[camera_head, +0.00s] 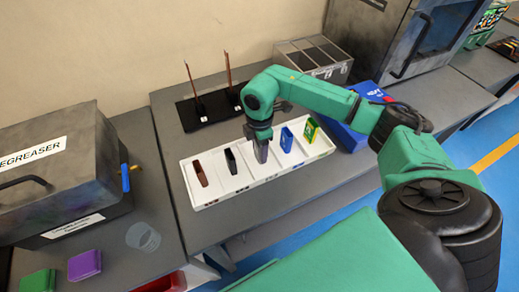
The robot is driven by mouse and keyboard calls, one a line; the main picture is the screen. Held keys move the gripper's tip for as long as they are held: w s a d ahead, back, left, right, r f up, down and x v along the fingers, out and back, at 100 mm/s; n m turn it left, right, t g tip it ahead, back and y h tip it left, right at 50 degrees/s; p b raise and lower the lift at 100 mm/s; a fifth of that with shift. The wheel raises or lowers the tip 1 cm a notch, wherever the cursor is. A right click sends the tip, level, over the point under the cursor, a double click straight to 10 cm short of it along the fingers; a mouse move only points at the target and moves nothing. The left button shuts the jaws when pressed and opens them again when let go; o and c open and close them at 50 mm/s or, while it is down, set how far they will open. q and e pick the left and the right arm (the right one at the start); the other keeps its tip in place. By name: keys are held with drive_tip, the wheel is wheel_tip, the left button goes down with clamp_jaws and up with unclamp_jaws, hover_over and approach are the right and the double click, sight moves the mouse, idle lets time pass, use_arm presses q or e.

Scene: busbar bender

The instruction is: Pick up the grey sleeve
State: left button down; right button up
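A white tray (229,197) with a row of compartments lies on the grey table. A grey piece (261,152), which looks like the grey sleeve, stands in the middle compartment, directly under my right gripper (259,138). The gripper points down and hides the top of the piece. Whether its fingers are closed on the piece is too small to tell. My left gripper is out of view.
The tray also holds a brown sleeve (201,174), a black sleeve (231,161), a blue sleeve (286,139) and a green-yellow one (310,130). A black base with two rods (199,112) stands behind. A blue bin (345,136) is to the right, a degreaser box (50,160) to the left.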

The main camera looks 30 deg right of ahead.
drive_tip(key=shift+c, duration=0.9)
drive_tip(key=shift+r, duration=0.1)
